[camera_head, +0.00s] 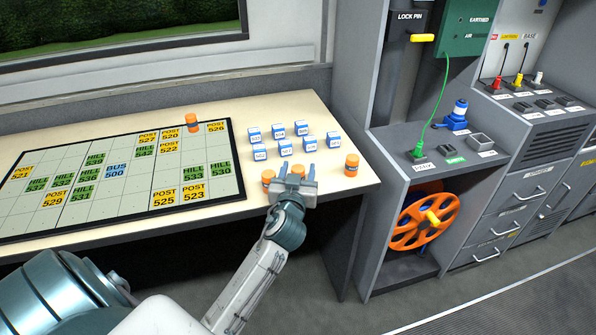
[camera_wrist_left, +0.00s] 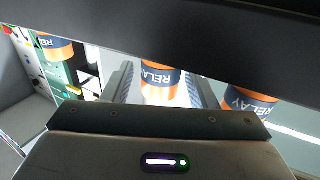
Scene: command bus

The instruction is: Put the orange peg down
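The peg's base is hidden. Similar orange pegs stand close by: one just left of the gripper (camera_head: 268,178), one to its right (camera_head: 351,165), and one at the map board's far edge (camera_head: 192,122). My right gripper is out of view.
Several blue-and-white blocks (camera_head: 285,149) stand just behind the gripper. The map board (camera_head: 100,217) with yellow, green and blue labels covers the table's left part. Bare table (camera_head: 333,204) shows at the front right. A grey console with an orange reel (camera_head: 418,222) stands to the right.

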